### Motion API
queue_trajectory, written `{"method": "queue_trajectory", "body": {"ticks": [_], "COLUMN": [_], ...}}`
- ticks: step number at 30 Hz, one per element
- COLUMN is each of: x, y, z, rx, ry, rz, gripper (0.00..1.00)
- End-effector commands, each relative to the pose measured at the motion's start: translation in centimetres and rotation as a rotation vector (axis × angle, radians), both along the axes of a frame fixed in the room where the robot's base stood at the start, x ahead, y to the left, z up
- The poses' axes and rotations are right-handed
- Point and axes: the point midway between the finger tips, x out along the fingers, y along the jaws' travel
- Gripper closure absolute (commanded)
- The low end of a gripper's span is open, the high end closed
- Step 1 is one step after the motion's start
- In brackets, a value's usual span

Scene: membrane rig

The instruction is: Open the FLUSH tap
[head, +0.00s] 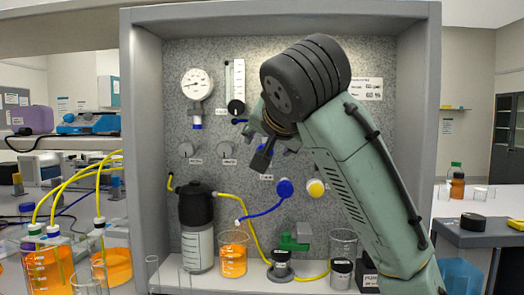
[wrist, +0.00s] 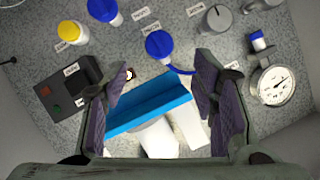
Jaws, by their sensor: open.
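In the wrist view a long blue lever handle (wrist: 150,104) on white pipework (wrist: 158,138) lies between the fingers of my gripper (wrist: 158,102). The fingers are open on either side of it, and I see no clear grip on it. No label beside this lever is legible, so I cannot confirm it is the FLUSH tap. In the head view my gripper (head: 263,155) is in front of the panel, partly hidden by my wrist. A short blue piece (head: 240,121) shows just left of it, and the rest there is hidden.
Near the fingers are a round blue knob (wrist: 160,46), a black box with red and green buttons (wrist: 68,86) and a pressure gauge (wrist: 272,85). Below on the rig shelf stand a black-topped vessel (head: 196,220) and an orange-filled beaker (head: 233,258). Side walls (head: 146,130) enclose the rig.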

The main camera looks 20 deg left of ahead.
Motion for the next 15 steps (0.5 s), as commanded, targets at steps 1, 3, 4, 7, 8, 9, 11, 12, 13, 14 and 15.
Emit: {"method": "queue_trajectory", "body": {"ticks": [1, 3, 4, 7, 8, 9, 11, 12, 13, 14, 15], "x": [0.1, 0.5, 0.8, 2.0, 2.5, 3.2, 4.2, 4.8, 5.3, 5.8, 6.3], "y": [-0.1, 0.0, 0.1, 0.7, 1.0, 1.3, 1.8, 2.1, 2.4, 2.6, 2.9], "z": [0.0, -0.1, -0.2, -0.7, -0.9, -1.1, -1.5, -1.8, -1.9, -2.1, -2.4], "rx": [-0.001, -0.001, -0.001, -0.001, -0.002, -0.002, -0.002, -0.002, -0.002, -0.002, -0.001], "ry": [0.003, 0.005, 0.005, 0.007, 0.007, 0.007, 0.008, 0.008, 0.007, 0.008, 0.007], "rz": [-0.004, -0.006, -0.006, -0.007, -0.007, -0.007, -0.007, -0.007, -0.006, -0.007, -0.007], "gripper": [0.47, 0.47, 0.47, 0.47, 0.47, 0.47, 0.47, 0.47, 0.47, 0.47, 0.47]}}
